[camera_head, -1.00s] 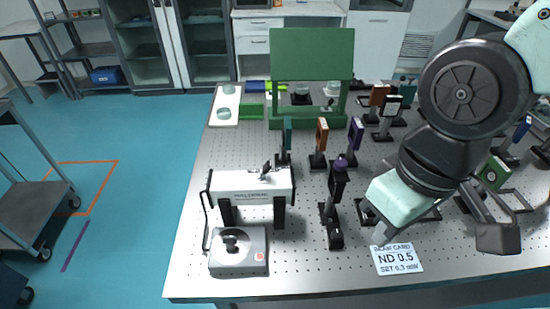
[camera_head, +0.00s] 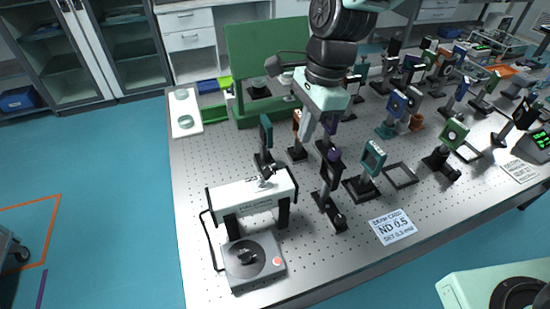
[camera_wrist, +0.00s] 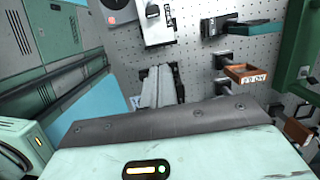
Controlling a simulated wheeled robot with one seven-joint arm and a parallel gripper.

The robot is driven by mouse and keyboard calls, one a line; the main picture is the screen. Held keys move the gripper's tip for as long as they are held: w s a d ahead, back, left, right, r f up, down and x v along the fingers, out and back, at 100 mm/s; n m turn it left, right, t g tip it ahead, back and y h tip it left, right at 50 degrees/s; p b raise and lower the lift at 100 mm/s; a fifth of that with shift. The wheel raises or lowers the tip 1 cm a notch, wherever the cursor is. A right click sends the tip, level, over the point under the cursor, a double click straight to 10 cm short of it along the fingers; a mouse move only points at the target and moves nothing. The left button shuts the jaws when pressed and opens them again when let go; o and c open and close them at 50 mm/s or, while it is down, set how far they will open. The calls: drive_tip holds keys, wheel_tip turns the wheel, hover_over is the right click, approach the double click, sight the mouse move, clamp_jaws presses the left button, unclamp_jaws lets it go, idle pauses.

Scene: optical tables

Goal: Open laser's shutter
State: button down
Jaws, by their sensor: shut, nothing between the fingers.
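The laser (camera_head: 250,198) is a white box on black legs at the table's left front. A small dark shutter part (camera_head: 267,173) stands on its top near the right end; whether it is open or shut is too small to tell. In the wrist view the white laser (camera_wrist: 158,32) is at the top, partly cut off. My gripper (camera_head: 306,136) is shut and empty, above the table behind and right of the laser, apart from it. The wrist view shows its pale fingers (camera_wrist: 158,82) together, pointing toward the laser's side.
A grey control box (camera_head: 252,261) with a black knob sits in front of the laser. A teal mount (camera_head: 265,137), a purple-topped post (camera_head: 331,180) and another teal mount (camera_head: 372,160) stand close by. A green panel (camera_head: 266,52) rises behind. A beam card (camera_head: 392,227) lies flat at right.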

sight(267, 173)
drive_tip(key=shift+f, duration=0.1)
idle(0.3)
drive_tip(key=f, duration=0.3)
drive_tip(key=a+f+p, duration=0.1)
drive_tip(key=f, duration=0.2)
drive_tip(key=f+p, duration=0.1)
drive_tip(key=f, duration=0.2)
drive_tip(key=shift+s+a+f, duration=0.15)
drive_tip(key=shift+s+a, duration=0.1)
drive_tip(key=shift+a, duration=0.1)
drive_tip(key=a+p, duration=0.1)
drive_tip(key=a+r, duration=0.1)
drive_tip(key=p, duration=0.1)
drive_tip(key=shift+s+a+r+p, duration=0.25)
drive_tip(key=shift+s+a+p, duration=0.05)
drive_tip(key=shift+s+a, duration=0.1)
drive_tip(key=shift+a+r, duration=0.1)
drive_tip(key=shift+a, duration=0.25)
